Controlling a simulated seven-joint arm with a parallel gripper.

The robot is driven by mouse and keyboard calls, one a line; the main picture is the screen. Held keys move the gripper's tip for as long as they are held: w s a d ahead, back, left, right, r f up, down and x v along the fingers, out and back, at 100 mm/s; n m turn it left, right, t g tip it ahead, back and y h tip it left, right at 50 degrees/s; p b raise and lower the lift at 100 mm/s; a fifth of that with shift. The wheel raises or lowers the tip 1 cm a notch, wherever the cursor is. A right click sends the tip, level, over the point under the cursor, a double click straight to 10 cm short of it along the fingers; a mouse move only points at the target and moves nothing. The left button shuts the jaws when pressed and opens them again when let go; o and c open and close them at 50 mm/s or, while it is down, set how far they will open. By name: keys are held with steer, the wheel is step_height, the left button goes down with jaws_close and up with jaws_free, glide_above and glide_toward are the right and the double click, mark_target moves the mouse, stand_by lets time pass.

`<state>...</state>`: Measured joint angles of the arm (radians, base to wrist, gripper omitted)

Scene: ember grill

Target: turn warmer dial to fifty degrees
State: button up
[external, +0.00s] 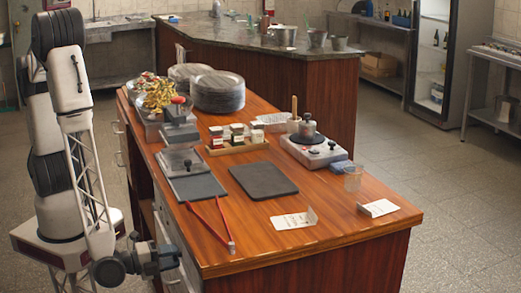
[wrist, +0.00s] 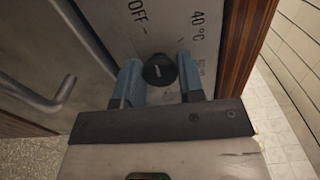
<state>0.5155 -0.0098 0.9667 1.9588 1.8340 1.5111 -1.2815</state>
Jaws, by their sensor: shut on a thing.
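The warmer dial (wrist: 159,71) is a round black knob with a short white mark, on a steel panel (wrist: 165,22) in the wrist view. "OFF" and "40 °C" are printed on the panel above it. Smaller lettering at the right, by the finger, is too blurred to read. My gripper (wrist: 159,82) has its two blue fingers on either side of the dial and is shut on it. The exact setting of the white mark is hard to tell. In the external view my gripper (external: 170,259) is at the drawer side of the wooden counter; the dial is hidden there.
A metal bar handle (wrist: 48,100) stands out from the front to the left of the dial. The counter top (external: 330,220) above holds plates (external: 218,92), a dark board (external: 263,180) and red tongs (external: 212,224). Tiled floor is open at the right.

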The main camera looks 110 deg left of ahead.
steer(key=m, duration=2.3)
stand_by(0.4)
steer(key=o, duration=0.9)
steer(key=shift+v, duration=3.9)
